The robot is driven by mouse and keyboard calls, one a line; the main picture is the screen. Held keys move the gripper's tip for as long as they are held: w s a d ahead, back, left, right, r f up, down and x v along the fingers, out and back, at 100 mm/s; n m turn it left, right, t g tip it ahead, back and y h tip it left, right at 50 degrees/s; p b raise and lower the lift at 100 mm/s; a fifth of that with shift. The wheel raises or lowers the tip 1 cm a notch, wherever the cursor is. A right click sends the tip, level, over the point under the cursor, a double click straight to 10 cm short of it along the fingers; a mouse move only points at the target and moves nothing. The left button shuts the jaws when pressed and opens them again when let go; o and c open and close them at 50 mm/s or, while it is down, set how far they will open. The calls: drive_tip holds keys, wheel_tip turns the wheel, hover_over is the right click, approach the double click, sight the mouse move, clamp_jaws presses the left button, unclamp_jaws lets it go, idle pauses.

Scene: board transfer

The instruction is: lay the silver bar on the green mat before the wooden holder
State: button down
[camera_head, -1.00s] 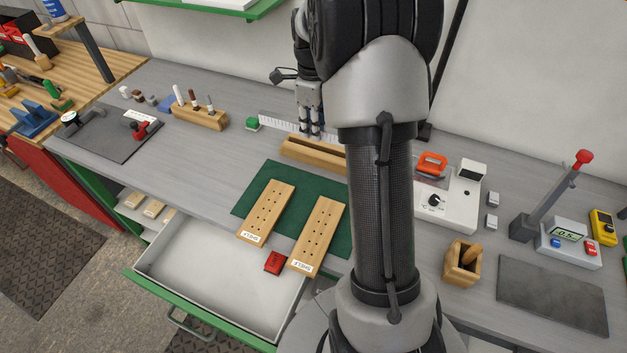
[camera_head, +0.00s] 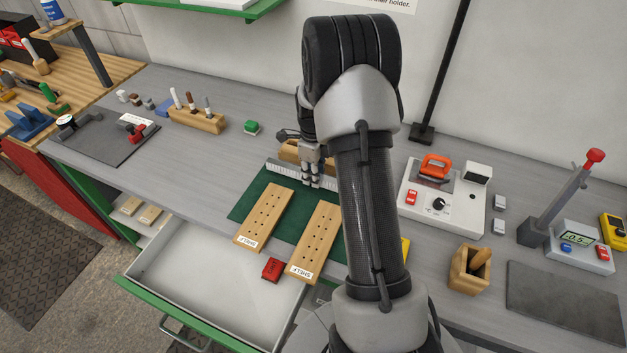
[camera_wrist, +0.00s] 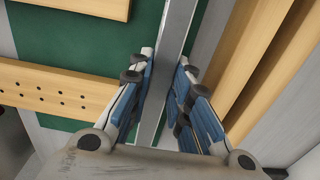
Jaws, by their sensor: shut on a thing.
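The silver bar (camera_head: 288,171) runs along the far edge of the green mat (camera_head: 252,199), on the near side of the wooden holder (camera_head: 290,152). My gripper (camera_head: 312,183) is shut on the bar. In the wrist view, my gripper's blue-padded fingers (camera_wrist: 164,100) stand on both sides of the bar (camera_wrist: 179,30), with the mat (camera_wrist: 30,40) to its left and the grooved holder (camera_wrist: 262,62) to its right. I cannot tell whether the bar touches the mat. My arm hides the bar's right end and part of the holder.
Two drilled wooden boards (camera_head: 264,217) (camera_head: 318,238) lie partly on the mat, nearer the front. A red block (camera_head: 271,269) is beside them. An open drawer (camera_head: 200,272) juts out in front. A white device (camera_head: 450,205) stands to the right.

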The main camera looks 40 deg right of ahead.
drive_tip(key=shift+f, duration=1.05)
drive_tip(key=shift+f, duration=0.25)
drive_tip(key=c, duration=1.5)
unclamp_jaws()
